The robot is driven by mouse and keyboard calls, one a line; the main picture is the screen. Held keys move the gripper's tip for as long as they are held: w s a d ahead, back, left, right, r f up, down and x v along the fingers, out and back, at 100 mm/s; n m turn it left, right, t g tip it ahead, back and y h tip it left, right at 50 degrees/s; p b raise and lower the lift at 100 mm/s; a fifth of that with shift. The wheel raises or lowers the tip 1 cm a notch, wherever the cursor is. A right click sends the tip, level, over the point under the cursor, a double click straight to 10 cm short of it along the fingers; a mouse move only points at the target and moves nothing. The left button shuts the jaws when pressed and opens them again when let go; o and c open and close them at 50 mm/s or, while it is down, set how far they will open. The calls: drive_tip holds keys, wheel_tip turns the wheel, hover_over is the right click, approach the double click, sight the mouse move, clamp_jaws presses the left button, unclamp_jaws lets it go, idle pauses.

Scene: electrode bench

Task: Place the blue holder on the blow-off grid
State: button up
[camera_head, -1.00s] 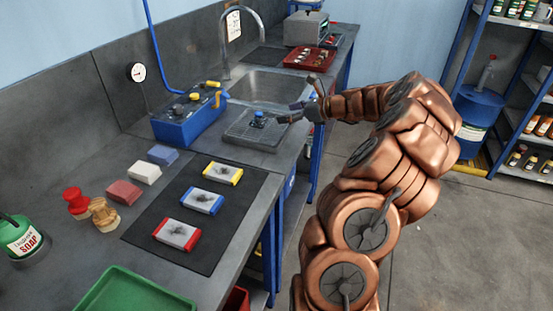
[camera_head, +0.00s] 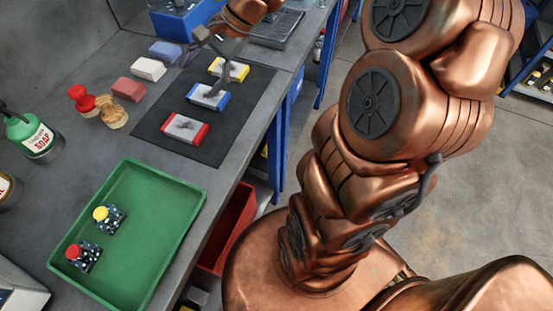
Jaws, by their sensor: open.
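The blow-off grid (camera_head: 282,26) is at the top of the view, a dark ribbed plate by the sink end of the bench, cut off by the frame and partly covered by my arm. The blue holder does not show now; the covered or cut-off part of the grid is where it sat in the earlier frame. My gripper (camera_head: 207,66) is open over the far end of the dark mat (camera_head: 233,118), near the yellow-ended block (camera_head: 229,69) and blue-ended block (camera_head: 208,97). I see nothing held between its fingers.
A green tray (camera_head: 152,240) in front holds a yellow-topped holder (camera_head: 108,216) and a red-topped holder (camera_head: 82,256). A red-ended block (camera_head: 184,128) lies on the mat. Coloured bars, brushes and a soap bottle (camera_head: 32,135) stand left. A blue box (camera_head: 185,18) is behind.

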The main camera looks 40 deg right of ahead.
drive_tip(key=s+a+f+n+g+h, duration=0.1)
drive_tip(key=s+a+n+h, duration=0.15)
drive_tip(key=s, duration=0.35)
drive_tip(key=s+a+f+n+g+h, duration=0.1)
drive_tip(key=s+a+f+n+g, duration=0.1)
drive_tip(key=s+n, duration=0.3)
drive_tip(key=s+d+f+n+h, duration=0.1)
drive_tip(key=s+d+n+h, duration=0.1)
drive_tip(key=s, duration=0.5)
drive_tip(key=s+d+f+n+g+h, duration=0.1)
drive_tip(key=s+d+n+h, duration=0.1)
drive_tip(key=s, duration=0.5)
drive_tip(key=shift+s+d+f+n, duration=0.3)
drive_tip(key=shift+d+n, duration=0.1)
drive_tip(key=shift+n, duration=0.25)
drive_tip(key=shift+r, duration=0.1)
